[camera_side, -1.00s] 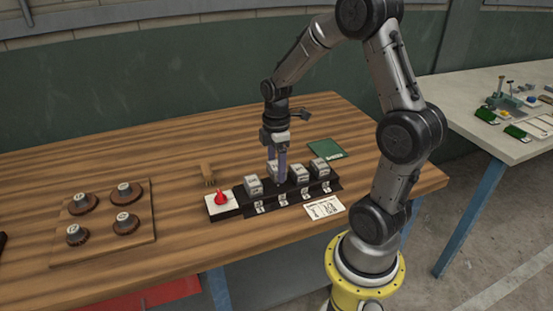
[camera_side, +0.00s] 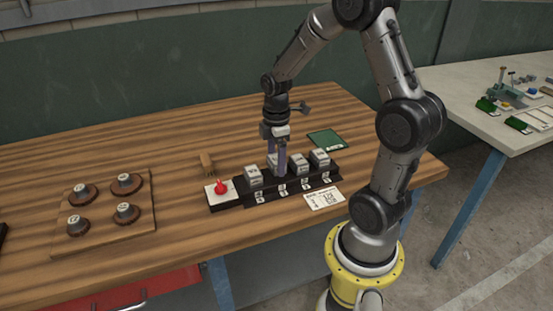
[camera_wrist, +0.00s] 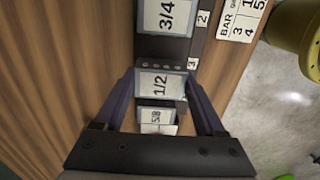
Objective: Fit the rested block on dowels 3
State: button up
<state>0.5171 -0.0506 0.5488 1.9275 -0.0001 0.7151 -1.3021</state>
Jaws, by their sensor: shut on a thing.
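My gripper (camera_side: 277,172) is over the black rack, second block from the left. It also shows in the wrist view (camera_wrist: 160,76), its two fingers shut on the sides of a pale block marked 1/2 (camera_wrist: 160,85). In the side view this block (camera_side: 272,161) is partly covered by the fingers. The black rack (camera_side: 229,204) carries number tags on its front. In the wrist view a row of small dots shows beside tag 3 (camera_wrist: 193,64), just above the held block. I cannot tell whether the block is seated or held slightly above the rack.
A 3/4 block (camera_wrist: 166,16) and a 5/8 block (camera_wrist: 157,117) flank the held one closely. A red button (camera_side: 221,186), a card (camera_side: 324,198), a brown brush-like item (camera_side: 206,162) and a green pad (camera_side: 326,139) surround the rack. A board with round pieces (camera_side: 103,235) lies left.

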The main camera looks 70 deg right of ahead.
jog(key=shift+f, duration=0.95)
jog(key=o, duration=1.5)
jog(key=shift+f, duration=0.1)
notch_tip(320, 180, up, 14)
jog(key=shift+f, duration=0.1)
jog(key=s+a+r+n+t, duration=0.1)
jog(key=s+a+r+t, duration=0.2)
jog(key=a+r, duration=0.55)
jog(key=s+a+f+m+t, duration=0.1)
jog(key=s+a+m, duration=0.1)
jog(key=m, duration=0.1)
jog(key=s+a+f+m, duration=0.2)
jog(key=s+m, duration=0.1)
jog(key=s+a+f+m+t, duration=0.1)
jog(key=s+a+m, duration=0.2)
jog(key=m, duration=0.1)
jog(key=shift+f+t, duration=0.15)
jog(key=shift+t, duration=0.15)
